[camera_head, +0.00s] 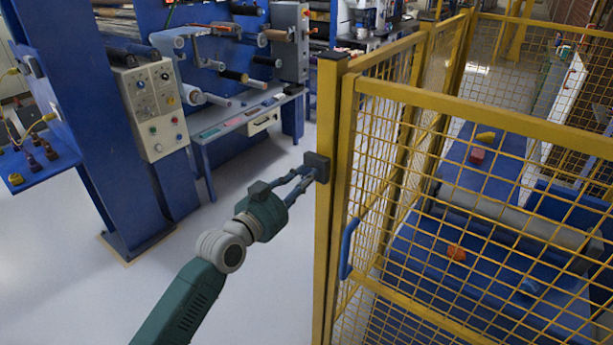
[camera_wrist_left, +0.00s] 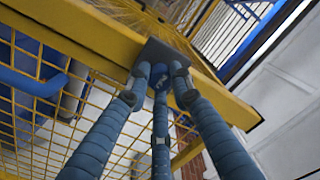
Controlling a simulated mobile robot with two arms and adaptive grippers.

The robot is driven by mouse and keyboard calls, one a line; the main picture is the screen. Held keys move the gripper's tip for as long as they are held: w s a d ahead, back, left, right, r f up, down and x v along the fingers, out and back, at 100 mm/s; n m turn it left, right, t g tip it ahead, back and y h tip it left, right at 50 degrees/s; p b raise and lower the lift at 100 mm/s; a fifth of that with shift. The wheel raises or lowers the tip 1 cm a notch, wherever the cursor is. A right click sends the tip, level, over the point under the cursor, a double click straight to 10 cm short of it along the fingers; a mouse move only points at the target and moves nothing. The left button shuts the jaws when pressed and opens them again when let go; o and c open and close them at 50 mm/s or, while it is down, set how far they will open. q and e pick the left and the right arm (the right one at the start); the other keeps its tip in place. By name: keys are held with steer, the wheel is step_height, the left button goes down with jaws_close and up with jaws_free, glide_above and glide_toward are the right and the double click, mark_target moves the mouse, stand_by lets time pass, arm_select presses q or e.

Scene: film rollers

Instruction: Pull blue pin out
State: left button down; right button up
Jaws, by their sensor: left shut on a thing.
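My left gripper (camera_head: 306,173) reaches from the left to a dark box (camera_head: 317,166) on the yellow fence post. In the left wrist view its blue-grey fingers (camera_wrist_left: 158,82) close together at the front of the dark box (camera_wrist_left: 165,55). The gripper is shut on a small blue piece, the blue pin, which is mostly hidden between the fingertips. I cannot tell how far the pin sits in the box. My right gripper is not in view.
The yellow mesh fence (camera_head: 480,200) fills the right side, with a blue handle (camera_head: 348,248) on it. Behind it, a blue conveyor (camera_head: 420,262) carries a few coloured pieces. A blue machine with a control panel (camera_head: 155,108) stands left. Pale floor between is clear.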

arm_select(q)
steer(key=shift+s+a+r, duration=0.1)
steer(key=shift+s+a, duration=0.1)
steer(key=shift+s, duration=0.1)
steer(key=c, duration=1.5)
jaws_free()
steer(key=v, duration=1.2)
steer(key=shift+w, duration=0.1)
